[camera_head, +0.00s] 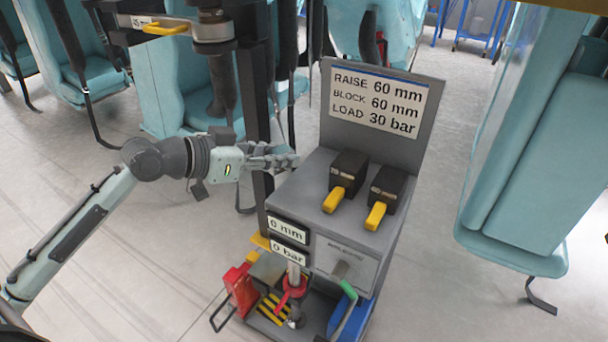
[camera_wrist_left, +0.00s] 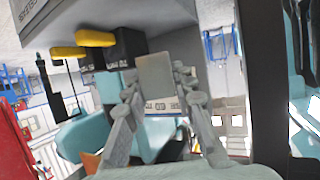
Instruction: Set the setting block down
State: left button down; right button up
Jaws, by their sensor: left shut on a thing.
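My left gripper (camera_head: 284,161) is at the left edge of the grey stand's top (camera_head: 300,190), beside a dark upright post (camera_head: 256,100). In the left wrist view its fingers (camera_wrist_left: 157,88) are closed on a plain grey block-like piece (camera_wrist_left: 155,75). This piece is hard to make out in the head view, so I cannot tell whether it touches the stand. Two dark blocks with yellow handles, one on the left (camera_head: 346,176) and one on the right (camera_head: 386,194), sit on the stand's top. My right gripper is not in view.
A sign (camera_head: 377,103) on the stand reads RAISE 60 mm, BLOCK 60 mm, LOAD 30 bar. Displays on the front read 0 mm (camera_head: 287,229) and 0 bar (camera_head: 288,254). A red item (camera_head: 240,288) and a green-handled lever (camera_head: 348,290) are low down. Teal seats (camera_head: 535,170) surround the stand.

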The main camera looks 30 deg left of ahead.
aim_at(299, 187)
pick_arm(q)
jog(key=x, duration=0.4)
jog(key=shift+d+f, duration=0.4)
notch_tip(299, 187, down, 3)
jog(key=shift+f, duration=0.55)
jog(key=c, duration=1.6)
grip_release()
jog(key=shift+f, duration=0.15)
jog(key=shift+c, duration=0.2)
jog(key=o, duration=0.4)
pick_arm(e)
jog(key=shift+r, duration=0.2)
